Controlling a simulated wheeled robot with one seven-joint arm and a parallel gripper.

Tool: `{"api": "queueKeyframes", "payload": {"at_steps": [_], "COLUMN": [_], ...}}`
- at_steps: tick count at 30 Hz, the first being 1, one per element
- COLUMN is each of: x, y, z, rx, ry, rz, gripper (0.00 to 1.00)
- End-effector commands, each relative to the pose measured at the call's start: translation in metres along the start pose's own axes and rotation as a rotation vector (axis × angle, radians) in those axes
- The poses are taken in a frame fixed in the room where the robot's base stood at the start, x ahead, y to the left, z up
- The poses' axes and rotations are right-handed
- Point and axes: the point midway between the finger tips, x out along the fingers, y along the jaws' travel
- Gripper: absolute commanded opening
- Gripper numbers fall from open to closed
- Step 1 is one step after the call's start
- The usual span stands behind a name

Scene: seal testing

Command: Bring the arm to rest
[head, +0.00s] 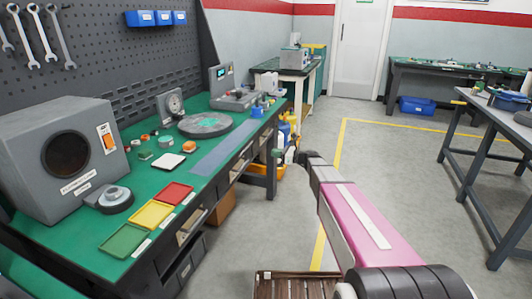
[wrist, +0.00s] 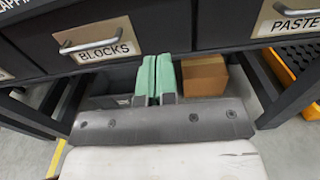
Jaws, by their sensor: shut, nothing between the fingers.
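My gripper (wrist: 156,80) shows in the wrist view with its two green fingers side by side and shut, nothing between them. They point toward the underside of the bench, below a dark drawer labelled BLOCKS (wrist: 105,48). In the head view my pink arm reaches from the lower right toward the bench's right end. The gripper is small there, in the open space beside the bench. I cannot tell from these views how far the fingers are from the drawer front.
The green-topped bench (head: 222,165) holds a grey box machine (head: 40,165), red, yellow and green trays (head: 150,214) and a round plate (head: 205,124). A cardboard box (wrist: 203,76) sits under it. An orange bin (wrist: 300,65) is at right. Another table (head: 480,118) stands right; open floor lies between.

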Motion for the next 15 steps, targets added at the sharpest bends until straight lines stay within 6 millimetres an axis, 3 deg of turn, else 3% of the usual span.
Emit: {"api": "queueKeyframes", "payload": {"at_steps": [8, 15], "x": [-0.018, -0.042], "y": [0.011, 0.07], "z": [-0.005, -0.043], "rx": [-0.043, -0.343], "ry": [0.039, 0.294], "rz": [0.012, 0.126], "gripper": [0.0, 0.0]}}
